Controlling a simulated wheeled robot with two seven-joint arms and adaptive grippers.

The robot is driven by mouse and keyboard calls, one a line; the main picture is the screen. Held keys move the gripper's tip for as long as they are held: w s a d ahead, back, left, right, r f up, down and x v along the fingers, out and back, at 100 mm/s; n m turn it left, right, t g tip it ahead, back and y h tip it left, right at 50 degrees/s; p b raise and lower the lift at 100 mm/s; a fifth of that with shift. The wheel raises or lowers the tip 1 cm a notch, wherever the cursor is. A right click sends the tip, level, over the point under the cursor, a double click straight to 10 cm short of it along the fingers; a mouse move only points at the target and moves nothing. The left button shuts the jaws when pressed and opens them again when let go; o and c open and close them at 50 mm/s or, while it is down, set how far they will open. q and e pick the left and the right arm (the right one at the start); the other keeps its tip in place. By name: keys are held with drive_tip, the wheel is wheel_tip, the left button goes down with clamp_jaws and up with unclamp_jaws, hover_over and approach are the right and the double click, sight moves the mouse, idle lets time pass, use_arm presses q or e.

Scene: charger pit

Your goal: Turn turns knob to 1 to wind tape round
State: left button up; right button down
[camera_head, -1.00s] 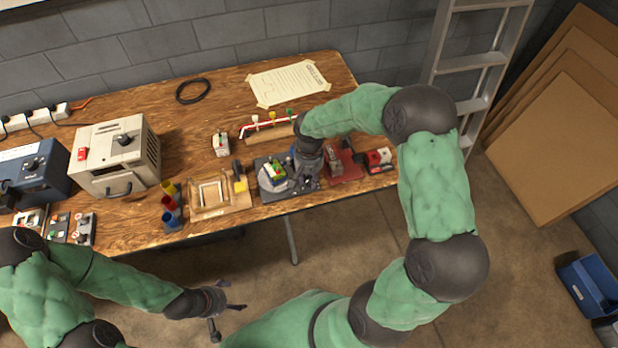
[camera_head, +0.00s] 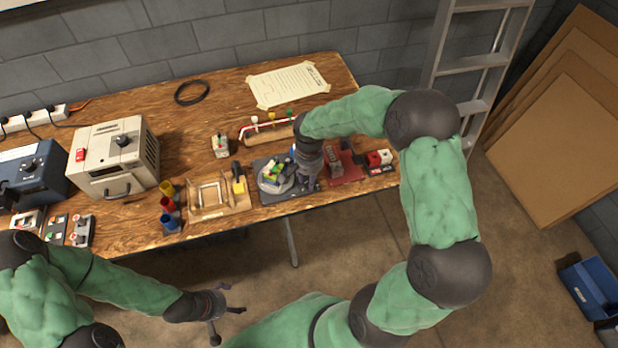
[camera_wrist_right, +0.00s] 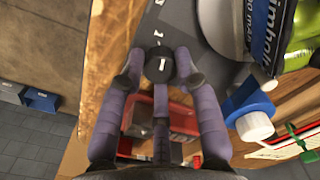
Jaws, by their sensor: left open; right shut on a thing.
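The turns knob (camera_wrist_right: 158,67) is a small black knob with a white mark, on a dark plate (camera_wrist_right: 150,25) with white markings beside it. In the right wrist view my right gripper (camera_wrist_right: 158,74) is shut on the knob, its purple-grey fingers around it. In the head view my right gripper (camera_head: 307,176) reaches down onto the dark base (camera_head: 270,196) of the winding device. A round grey turntable (camera_head: 266,186) on that base carries a green and yellow piece (camera_head: 273,170). The number the knob points to is not readable. My left gripper (camera_head: 222,311) is open and empty, off the table.
A wooden frame fixture (camera_head: 210,195) and coloured cups (camera_head: 169,205) stand left of the device. A red fixture (camera_head: 345,168) stands close on its right. A power supply (camera_head: 115,157) is further left.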

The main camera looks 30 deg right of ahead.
drive_tip(key=shift+s+a+f, duration=0.1)
drive_tip(key=shift+s, duration=0.1)
drive_tip(key=c, duration=0.9)
unclamp_jaws()
drive_tip(key=shift+w, duration=0.1)
drive_tip(key=shift+r, duration=0.6)
wheel_tip(320, 180, up, 11)
